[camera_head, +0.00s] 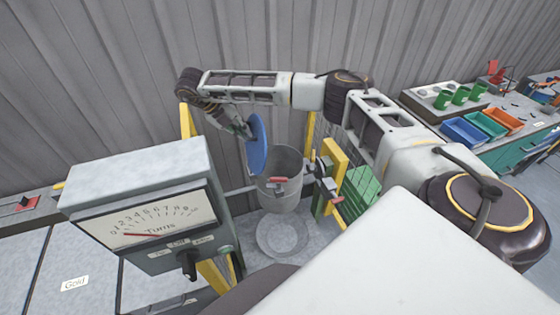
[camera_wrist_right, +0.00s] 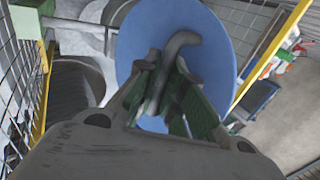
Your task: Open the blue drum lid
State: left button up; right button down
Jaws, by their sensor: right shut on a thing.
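The blue lid (camera_head: 258,145) is tilted up on edge, almost vertical, at the left side of the drum's mouth. The grey metal drum (camera_head: 283,196) stands upright with its mouth uncovered. My right gripper (camera_head: 246,132) reaches over from the right and is at the lid's left face. In the right wrist view the lid (camera_wrist_right: 219,50) is a large blue disc, and my right gripper (camera_wrist_right: 168,78) is shut on its grey curved handle (camera_wrist_right: 182,40). Whether the lid's lower edge touches the drum is unclear. My left gripper is not in view.
A dial box (camera_head: 150,205) stands in front at the left. Yellow posts (camera_head: 335,165) and a red-handled clamp (camera_head: 328,185) are close to the drum's right. A bench with coloured bins (camera_head: 463,132) is at the right. A corrugated wall (camera_head: 130,70) runs behind.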

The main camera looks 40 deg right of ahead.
jog(key=shift+s+a+f, duration=0.1)
jog(key=shift+f, duration=0.05)
jog(key=a, duration=0.1)
jog(key=w+a+h, duration=0.1)
jog(key=shift+a+f+g, duration=0.2)
jog(key=shift+a+g, duration=0.1)
jog(key=shift+a, duration=0.1)
dwell(0.7)
jog(key=shift+w+a+f+g+h, duration=0.15)
jog(key=shift+w+a+f+h, duration=0.1)
jog(key=shift+a+h, duration=0.35)
jog(key=shift+w+a+f+g+h, duration=0.2)
jog(key=shift+a+h, duration=0.1)
jog(key=shift+a, duration=0.45)
jog(key=shift+w+a+f+h, duration=0.2)
jog(key=shift+a+f+h, duration=0.2)
jog(key=shift+a, duration=0.25)
jog(key=shift+w+a+f+h, duration=0.2)
jog(key=shift+a+f+h, duration=0.15)
jog(key=shift+a, duration=0.4)
